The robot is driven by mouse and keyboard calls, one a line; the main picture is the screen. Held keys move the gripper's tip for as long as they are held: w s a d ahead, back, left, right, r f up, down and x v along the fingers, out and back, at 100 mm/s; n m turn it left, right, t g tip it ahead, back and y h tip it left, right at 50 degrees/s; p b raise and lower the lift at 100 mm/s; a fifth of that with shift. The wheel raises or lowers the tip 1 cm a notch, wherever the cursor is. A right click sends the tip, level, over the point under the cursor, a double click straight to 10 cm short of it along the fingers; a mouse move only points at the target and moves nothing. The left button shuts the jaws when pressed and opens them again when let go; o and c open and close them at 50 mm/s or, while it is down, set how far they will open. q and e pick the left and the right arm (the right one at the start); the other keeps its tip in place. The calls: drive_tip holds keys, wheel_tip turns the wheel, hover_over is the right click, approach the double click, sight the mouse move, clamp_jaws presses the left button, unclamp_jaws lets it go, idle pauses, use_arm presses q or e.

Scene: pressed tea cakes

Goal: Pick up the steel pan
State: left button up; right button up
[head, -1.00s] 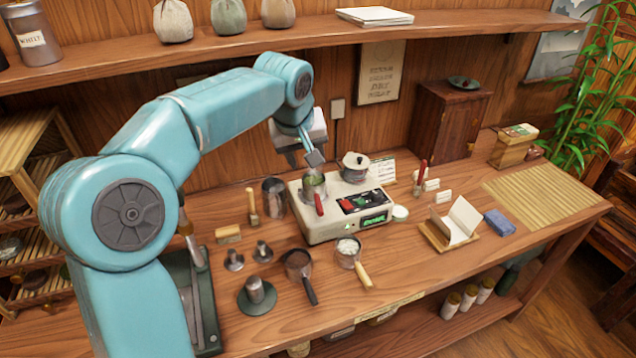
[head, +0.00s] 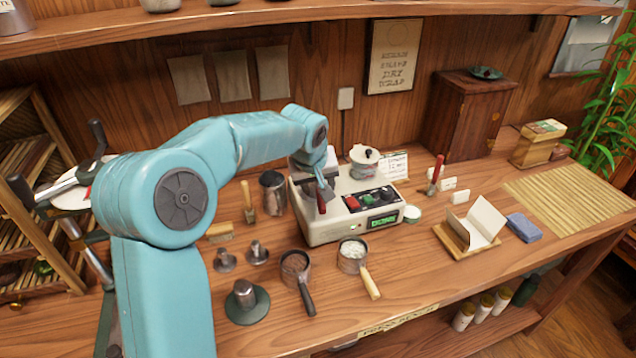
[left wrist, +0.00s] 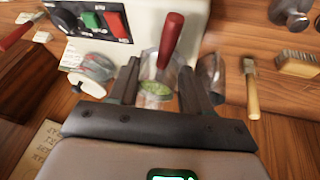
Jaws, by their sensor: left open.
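The steel pan, with a red handle, stands at the left side of the cream machine (head: 335,228). In the left wrist view the pan (left wrist: 155,95) has green contents, and its handle (left wrist: 171,42) points away from my gripper's palm. My left gripper (left wrist: 160,88) is open, with one finger on each side of the pan; whether they touch it I cannot tell. In the head view my left gripper (head: 318,188) is right over the pan and hides most of it; only the red handle (head: 321,203) shows clearly. My right gripper is in neither view.
Two small pans (head: 296,267) (head: 352,256) and several metal tampers lie in front. A shelf runs above.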

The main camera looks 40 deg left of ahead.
use_arm(q)
drive_tip(key=shift+f, duration=0.5)
drive_tip(key=p+x, duration=0.1)
drive_tip(key=x, duration=0.3)
drive_tip(key=shift+w+a+f, duration=0.15)
drive_tip(key=shift+a+f, duration=0.1)
drive_tip(key=shift+f, duration=0.1)
clamp_jaws()
drive_tip(key=shift+r, duration=0.1)
